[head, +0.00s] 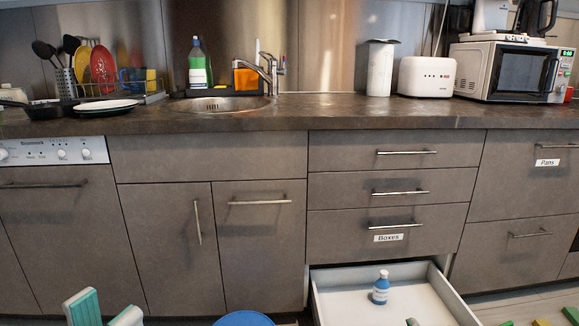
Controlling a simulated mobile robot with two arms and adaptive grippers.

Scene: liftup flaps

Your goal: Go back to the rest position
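My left gripper (106,311) shows at the bottom left corner, in front of the lower cabinets. Its two fingers, one with a teal pad, stand apart with nothing visible between them. Of my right gripper, at most a small pale tip (412,322) shows at the bottom edge, over the open drawer; its fingers cannot be made out. The bottom drawer (335,301) below the "Boxes" label is pulled out.
The dark counter (330,113) holds a sink (220,104), a dish rack, a toaster (426,77) and a microwave (503,71). The other drawers and doors are shut. A blue round thing (243,319) is cut off at the bottom. Yellow and green pieces (570,313) lie bottom right.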

